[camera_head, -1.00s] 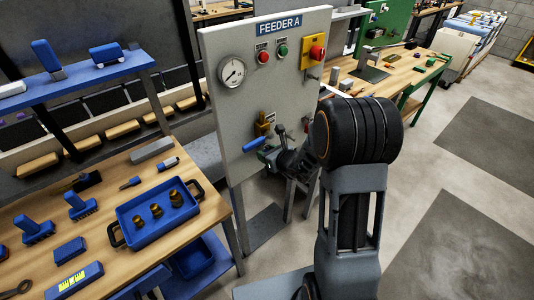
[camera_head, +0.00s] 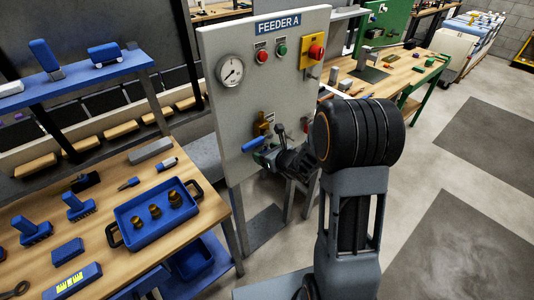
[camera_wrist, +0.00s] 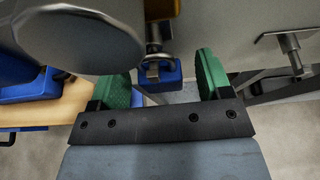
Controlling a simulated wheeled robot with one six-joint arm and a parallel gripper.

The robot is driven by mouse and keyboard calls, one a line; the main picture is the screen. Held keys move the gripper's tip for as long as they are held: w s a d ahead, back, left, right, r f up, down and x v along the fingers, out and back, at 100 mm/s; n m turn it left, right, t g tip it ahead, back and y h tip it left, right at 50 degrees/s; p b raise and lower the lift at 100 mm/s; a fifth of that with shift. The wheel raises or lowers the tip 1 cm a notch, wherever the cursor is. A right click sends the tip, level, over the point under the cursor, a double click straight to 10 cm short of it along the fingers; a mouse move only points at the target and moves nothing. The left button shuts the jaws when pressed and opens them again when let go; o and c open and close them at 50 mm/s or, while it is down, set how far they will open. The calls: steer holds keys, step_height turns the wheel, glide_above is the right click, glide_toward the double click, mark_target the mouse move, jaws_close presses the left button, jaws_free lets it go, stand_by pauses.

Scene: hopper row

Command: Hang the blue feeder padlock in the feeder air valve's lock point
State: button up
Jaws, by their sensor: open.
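In the wrist view, my gripper (camera_wrist: 162,90) is open, its two green-padded fingers wide apart. The blue padlock (camera_wrist: 168,77) is between and just beyond the fingers, with a gap on each side. Its metal shackle (camera_wrist: 152,66) meets a metal rod under the brass valve body (camera_wrist: 162,8); I cannot tell whether it passes through the lock point.
A large grey round end (camera_wrist: 75,40) fills the wrist view's upper left, close to the left finger. A metal bracket (camera_wrist: 290,42) projects at the right. The workbench (camera_head: 100,225) with a blue tray (camera_head: 133,238) stands left of the panel (camera_head: 245,100). Open floor lies at the right.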

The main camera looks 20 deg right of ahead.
steer(key=b+v, duration=0.3)
steer(key=v, duration=1)
steer(key=shift+s+d+b, duration=0.25)
steer(key=shift+s+b, duration=0.1)
steer(key=shift+b, duration=0.05)
steer(key=shift+r, duration=0.1)
